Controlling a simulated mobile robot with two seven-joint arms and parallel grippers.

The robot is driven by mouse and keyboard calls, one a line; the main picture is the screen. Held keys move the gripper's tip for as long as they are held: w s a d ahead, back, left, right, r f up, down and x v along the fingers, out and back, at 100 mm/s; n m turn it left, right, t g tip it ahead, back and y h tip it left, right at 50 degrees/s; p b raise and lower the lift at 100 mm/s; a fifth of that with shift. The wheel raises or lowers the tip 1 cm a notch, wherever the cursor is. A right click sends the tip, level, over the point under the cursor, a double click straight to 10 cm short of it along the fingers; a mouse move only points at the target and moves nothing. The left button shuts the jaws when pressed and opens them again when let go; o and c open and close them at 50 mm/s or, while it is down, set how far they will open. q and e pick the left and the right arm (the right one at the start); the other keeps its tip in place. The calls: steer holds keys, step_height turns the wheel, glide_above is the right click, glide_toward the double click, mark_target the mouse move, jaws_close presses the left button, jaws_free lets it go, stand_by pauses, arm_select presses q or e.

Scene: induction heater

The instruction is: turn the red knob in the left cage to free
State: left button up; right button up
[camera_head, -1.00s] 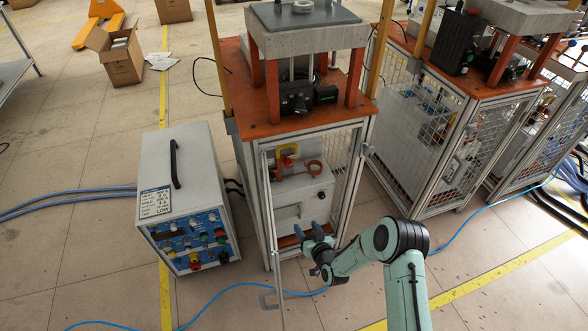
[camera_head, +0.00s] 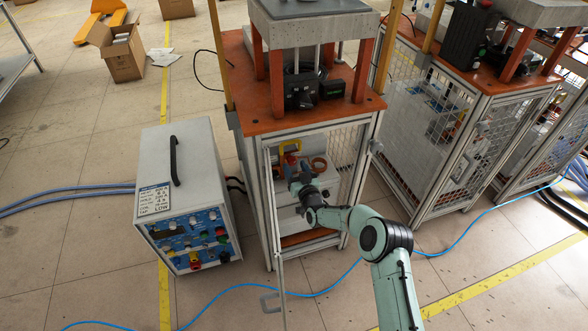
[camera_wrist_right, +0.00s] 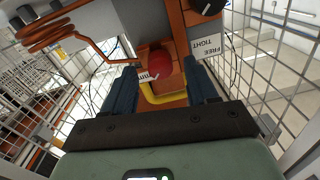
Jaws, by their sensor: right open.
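The red knob (camera_wrist_right: 160,64) sits between the two dark fingers of my open right gripper (camera_wrist_right: 162,86) in the wrist view. A visible gap separates each finger from it. In the head view my right gripper (camera_head: 299,174) is inside the left cage (camera_head: 267,205), through its open front, and the red knob (camera_head: 291,158) shows just beyond the fingertips. A white label reading FREE and TIGHT (camera_wrist_right: 207,45) is beside the knob in the wrist view. My left gripper is in neither view.
A yellow bracket (camera_wrist_right: 163,97) and an orange-brown coil (camera_wrist_right: 48,36) are close to the knob. Wire mesh walls flank the gripper. The cage door (camera_head: 281,285) stands open toward the front. A grey control box (camera_head: 180,165) stands at the left.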

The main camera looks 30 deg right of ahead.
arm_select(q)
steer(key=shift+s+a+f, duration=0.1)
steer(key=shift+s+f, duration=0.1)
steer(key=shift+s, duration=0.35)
arm_select(e)
steer(key=shift+w+d, duration=0.1)
steer(key=shift+w, duration=0.55)
steer(key=shift+c, duration=0.3)
steer(key=c, duration=1)
